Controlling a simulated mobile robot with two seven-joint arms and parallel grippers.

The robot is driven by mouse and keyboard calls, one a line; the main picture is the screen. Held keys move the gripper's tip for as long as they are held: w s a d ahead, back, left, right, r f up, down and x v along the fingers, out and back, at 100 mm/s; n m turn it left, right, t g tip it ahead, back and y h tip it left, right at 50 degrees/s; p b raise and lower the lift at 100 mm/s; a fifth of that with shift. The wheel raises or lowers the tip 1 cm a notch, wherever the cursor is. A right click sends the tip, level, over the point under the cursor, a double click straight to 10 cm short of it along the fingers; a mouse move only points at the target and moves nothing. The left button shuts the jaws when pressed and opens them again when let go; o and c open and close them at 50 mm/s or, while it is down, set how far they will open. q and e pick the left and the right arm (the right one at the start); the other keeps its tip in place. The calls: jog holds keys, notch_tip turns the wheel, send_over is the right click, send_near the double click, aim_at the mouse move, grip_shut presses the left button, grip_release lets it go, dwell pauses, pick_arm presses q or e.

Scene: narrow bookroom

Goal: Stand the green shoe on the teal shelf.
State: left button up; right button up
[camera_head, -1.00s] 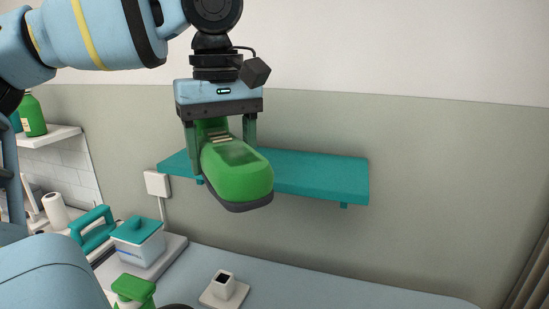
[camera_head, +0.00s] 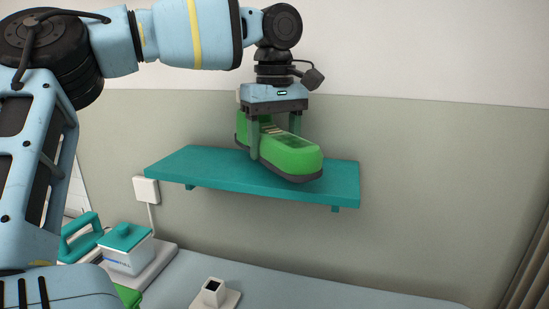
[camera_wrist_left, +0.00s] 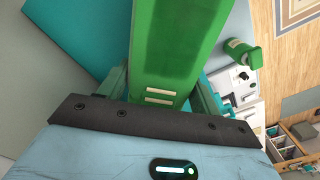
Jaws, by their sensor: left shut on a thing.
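The green shoe (camera_head: 293,155) has a dark sole and points to the lower right in the head view. My left gripper (camera_head: 272,152) is shut on the shoe from above, one finger on each side. The shoe is over the teal shelf (camera_head: 215,170), which is fixed to the wall; whether its sole touches the shelf I cannot tell. In the left wrist view the shoe (camera_wrist_left: 172,55) fills the space between the fingers, and part of the teal shelf (camera_wrist_left: 75,35) shows behind it. My right gripper is in neither view.
Below the shelf is a pale blue surface (camera_head: 330,285) with a small white block-shaped thing (camera_head: 213,291) on it. A teal-lidded container (camera_head: 127,250) and a teal handled thing (camera_head: 80,238) stand at the lower left. A white wall box (camera_head: 146,190) is by the shelf's left end. The shelf's left part is bare.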

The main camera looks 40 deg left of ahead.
aim_at(275, 133)
pick_arm(q)
jog(key=shift+f, duration=1.7)
jog(key=shift+f, duration=0.1)
jog(key=o, duration=1.2)
notch_tip(275, 133, up, 12)
jog(key=shift+r, duration=0.1)
